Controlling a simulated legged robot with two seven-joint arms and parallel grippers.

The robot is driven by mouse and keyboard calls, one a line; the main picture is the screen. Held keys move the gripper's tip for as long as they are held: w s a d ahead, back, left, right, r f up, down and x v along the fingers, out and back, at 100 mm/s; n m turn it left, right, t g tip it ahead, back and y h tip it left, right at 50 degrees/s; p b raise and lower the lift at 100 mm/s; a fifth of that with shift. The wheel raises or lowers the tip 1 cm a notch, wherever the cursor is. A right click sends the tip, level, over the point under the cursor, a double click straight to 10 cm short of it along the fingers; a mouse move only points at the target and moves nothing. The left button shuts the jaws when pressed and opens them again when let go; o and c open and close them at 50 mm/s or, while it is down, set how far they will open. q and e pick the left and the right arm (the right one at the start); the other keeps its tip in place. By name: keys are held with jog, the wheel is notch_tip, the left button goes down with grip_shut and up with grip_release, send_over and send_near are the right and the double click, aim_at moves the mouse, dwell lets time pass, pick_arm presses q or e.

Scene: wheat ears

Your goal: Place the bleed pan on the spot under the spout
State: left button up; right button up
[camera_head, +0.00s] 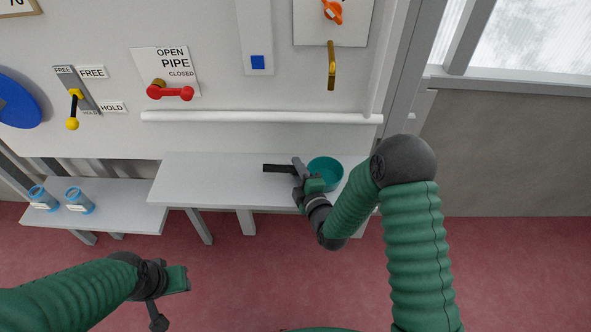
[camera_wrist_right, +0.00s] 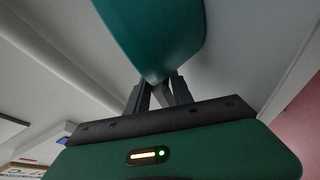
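The bleed pan (camera_head: 326,172) is a round teal pan with a dark handle (camera_head: 276,168) pointing left. It is at the right end of the grey bench, below the brass spout (camera_head: 331,68); I cannot tell whether it touches the bench. My right gripper (camera_head: 298,178) is at the handle beside the bowl. In the right wrist view its fingers (camera_wrist_right: 160,95) appear closed around the handle, with the teal pan (camera_wrist_right: 155,35) above them covering the tips. My left gripper (camera_head: 167,300) is low at the left, away from the bench; its fingers are unclear.
The grey bench (camera_head: 205,180) is bare left of the handle. A white pipe (camera_head: 250,117) runs along the wall above. A red pipe lever (camera_head: 170,92) and a yellow lever (camera_head: 74,108) project from the wall.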

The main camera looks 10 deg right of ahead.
jog(key=shift+o, duration=1.1)
jog(key=shift+d, duration=0.1)
jog(key=shift+o, duration=0.6)
jog(key=shift+a+r, duration=0.2)
jog(key=shift+a, duration=0.95)
jog(key=shift+s, duration=0.35)
jog(key=s+d, duration=0.1)
jog(key=s, duration=0.4)
jog(key=s+d, duration=0.1)
jog(key=s, duration=0.2)
jog(key=shift+d+r+b, duration=0.3)
jog(key=shift+r, duration=0.1)
pick_arm(q)
jog(key=shift+a+r+p, duration=0.45)
jog(key=shift+r+p, duration=0.4)
jog(key=shift+p, duration=0.4)
pick_arm(e)
jog(key=s+d+r+m+g+h, duration=0.1)
jog(key=s+d+r+m+g, duration=0.1)
jog(key=s+m+g, duration=1.1)
jog(key=s+d+m, duration=0.1)
jog(key=s+m, duration=0.2)
jog(key=s, duration=0.2)
jog(key=shift+g+h, duration=0.3)
